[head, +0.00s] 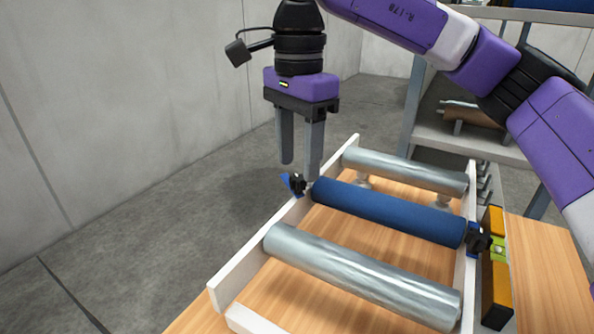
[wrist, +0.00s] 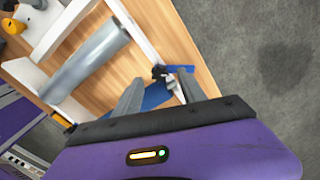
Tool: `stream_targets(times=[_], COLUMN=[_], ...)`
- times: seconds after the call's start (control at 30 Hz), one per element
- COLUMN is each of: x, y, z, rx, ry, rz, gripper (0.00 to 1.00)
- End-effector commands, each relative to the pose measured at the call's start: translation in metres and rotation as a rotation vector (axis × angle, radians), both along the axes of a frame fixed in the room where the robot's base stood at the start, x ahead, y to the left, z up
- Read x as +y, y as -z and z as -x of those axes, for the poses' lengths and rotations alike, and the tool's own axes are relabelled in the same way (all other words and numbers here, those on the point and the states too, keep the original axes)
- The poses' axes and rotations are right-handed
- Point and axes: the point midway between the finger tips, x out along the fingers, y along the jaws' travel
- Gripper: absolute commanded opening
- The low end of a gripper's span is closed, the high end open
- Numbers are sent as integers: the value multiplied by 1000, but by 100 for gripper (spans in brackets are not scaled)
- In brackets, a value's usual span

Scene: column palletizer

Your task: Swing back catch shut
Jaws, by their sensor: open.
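A catch with a black knob and a blue lever (head: 291,184) sits on the left rail at the left end of the blue roller (head: 388,212). Its lever sticks outward, away from the rail; it also shows in the wrist view (wrist: 181,69). A second black-knobbed catch (head: 479,238) is at the roller's right end; its lever is not clear. I cannot tell for certain which one is the back catch. My gripper (head: 299,172) is open and empty, pointing down close to the left catch. In the wrist view its fingers (wrist: 160,84) lie on either side of the knob, with contact unclear.
Silver rollers (head: 360,277) lie before and behind the blue one in a white frame (head: 240,262) on a wooden table (head: 548,270). A yellow-and-black level (head: 497,270) stands by the right rail. A grey shelf (head: 465,138) is behind. Floor at left is clear.

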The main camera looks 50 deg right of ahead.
Motion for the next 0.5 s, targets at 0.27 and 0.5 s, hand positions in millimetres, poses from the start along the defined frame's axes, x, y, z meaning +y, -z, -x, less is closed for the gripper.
stream_targets(times=[0.27, 0.5], x=[0, 0], y=[24, 25], z=[0, 0], rx=[1, 0], ry=[0, 0], rz=[0, 1], gripper=[48, 48])
